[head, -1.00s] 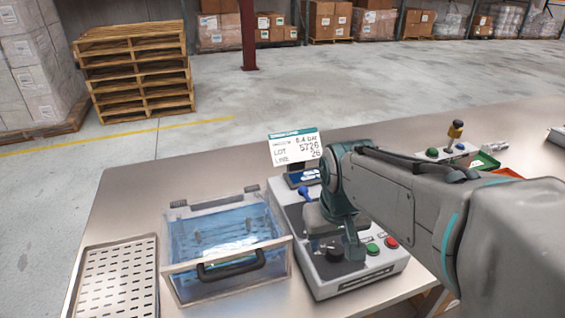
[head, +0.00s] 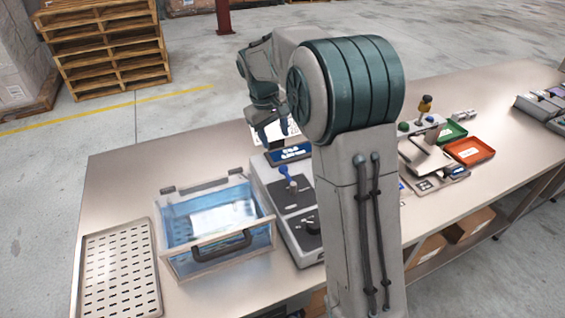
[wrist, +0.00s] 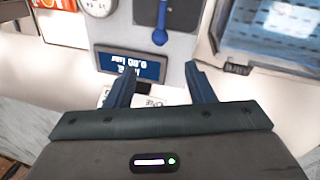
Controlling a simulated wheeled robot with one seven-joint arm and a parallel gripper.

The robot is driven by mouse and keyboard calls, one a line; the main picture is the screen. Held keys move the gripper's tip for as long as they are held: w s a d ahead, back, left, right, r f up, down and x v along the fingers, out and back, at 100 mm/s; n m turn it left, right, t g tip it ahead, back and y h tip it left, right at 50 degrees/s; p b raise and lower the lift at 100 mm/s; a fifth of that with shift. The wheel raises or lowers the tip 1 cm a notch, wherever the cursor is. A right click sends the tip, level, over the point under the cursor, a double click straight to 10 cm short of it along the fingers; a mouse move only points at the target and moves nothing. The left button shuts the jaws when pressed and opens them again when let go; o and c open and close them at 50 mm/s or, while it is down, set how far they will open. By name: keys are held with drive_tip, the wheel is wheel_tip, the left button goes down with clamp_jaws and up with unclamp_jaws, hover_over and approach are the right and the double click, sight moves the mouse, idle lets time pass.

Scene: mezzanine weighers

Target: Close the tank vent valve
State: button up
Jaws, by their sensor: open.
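A small blue-handled lever (head: 286,174) stands on the grey control unit (head: 262,190), beside the clear tank. In the wrist view the blue lever (wrist: 160,28) points toward the display, its rounded end nearest my gripper. I cannot tell from its pose whether the valve is open. The clear tank (head: 172,262) holds blue liquid and a pale packet. My gripper (head: 270,128) is above and behind the display end of the unit, apart from the lever. Its two fingers show spread and empty in the wrist view (wrist: 160,92).
A display (head: 290,153) sits at the unit's back end, with a label card behind it. A black knob (head: 310,227) is nearer the front. A perforated tray (head: 120,275) lies left. Red (head: 470,150) and green trays lie right. My arm hides the unit's right side.

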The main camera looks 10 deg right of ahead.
sight(283, 166)
drive_tip(key=f, duration=0.4)
drive_tip(key=d+f+p, duration=0.1)
drive_tip(key=f, duration=0.3)
drive_tip(key=d+f+p, duration=0.1)
drive_tip(key=f, duration=0.4)
drive_tip(key=shift+w+d, duration=0.25)
drive_tip(key=shift+w, duration=0.15)
clamp_jaws()
